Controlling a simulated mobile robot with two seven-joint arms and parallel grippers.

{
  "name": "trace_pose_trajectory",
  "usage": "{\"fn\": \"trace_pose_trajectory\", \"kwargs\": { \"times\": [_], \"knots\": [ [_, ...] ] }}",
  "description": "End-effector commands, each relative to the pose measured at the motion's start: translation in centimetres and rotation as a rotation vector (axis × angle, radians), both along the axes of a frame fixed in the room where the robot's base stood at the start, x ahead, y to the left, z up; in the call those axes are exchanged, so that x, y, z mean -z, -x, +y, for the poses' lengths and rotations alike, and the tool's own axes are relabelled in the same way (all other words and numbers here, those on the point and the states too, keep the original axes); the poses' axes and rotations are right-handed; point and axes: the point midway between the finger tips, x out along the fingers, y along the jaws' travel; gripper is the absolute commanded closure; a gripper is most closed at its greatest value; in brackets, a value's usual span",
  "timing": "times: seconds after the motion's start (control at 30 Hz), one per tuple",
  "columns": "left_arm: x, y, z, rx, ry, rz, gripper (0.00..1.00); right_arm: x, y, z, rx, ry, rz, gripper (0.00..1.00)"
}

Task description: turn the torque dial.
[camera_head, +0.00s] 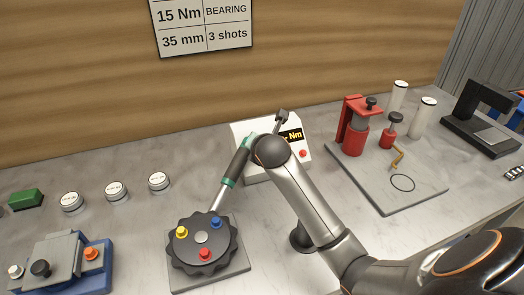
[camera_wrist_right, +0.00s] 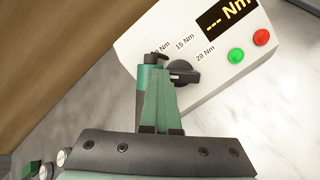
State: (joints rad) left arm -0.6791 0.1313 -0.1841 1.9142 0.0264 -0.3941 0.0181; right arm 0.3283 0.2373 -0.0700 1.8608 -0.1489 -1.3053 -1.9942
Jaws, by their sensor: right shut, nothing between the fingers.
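The torque dial (camera_wrist_right: 187,73) is a black knob with a white pointer mark on the white tester box (camera_wrist_right: 130,42), beside labels up to 20 Nm. The box also shows in the head view (camera_head: 240,130), partly covered by my right arm; the dial is hidden there. My right gripper (camera_wrist_right: 161,90) is shut and empty, its green fingers right beside the dial's left side. I cannot tell whether they touch it. A dark green upright part with a black top shows beside the fingers. The display (camera_wrist_right: 225,14) reads "--- Nm". My left gripper is not in view.
A green and black handle (camera_head: 236,165) on a silver shaft leans from a black round fixture (camera_head: 190,258) with coloured knobs. A red press (camera_head: 352,130) stands on a grey plate at right. Several white round pieces lie at left. A sign (camera_head: 203,25) reads 15 Nm.

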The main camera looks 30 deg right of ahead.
Motion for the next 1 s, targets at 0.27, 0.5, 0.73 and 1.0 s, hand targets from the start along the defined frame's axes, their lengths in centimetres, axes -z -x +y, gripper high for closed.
{"fn": "trace_pose_trajectory", "kwargs": {
  "times": [0.27, 0.5, 0.73, 1.0],
  "knots": [
    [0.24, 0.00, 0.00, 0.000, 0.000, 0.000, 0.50, 2.82, 0.98, -1.92, 0.046, 0.017, 0.076, 1.00],
    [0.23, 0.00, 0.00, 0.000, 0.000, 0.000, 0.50, 2.79, 0.98, -1.94, 0.047, 0.016, 0.076, 0.76],
    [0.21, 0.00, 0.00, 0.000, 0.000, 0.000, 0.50, 2.77, 0.98, -1.94, 0.047, 0.016, 0.076, 0.50],
    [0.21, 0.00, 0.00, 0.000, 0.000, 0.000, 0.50, 2.74, 0.94, -1.91, 0.046, 0.015, 0.073, 0.20]
  ]
}}
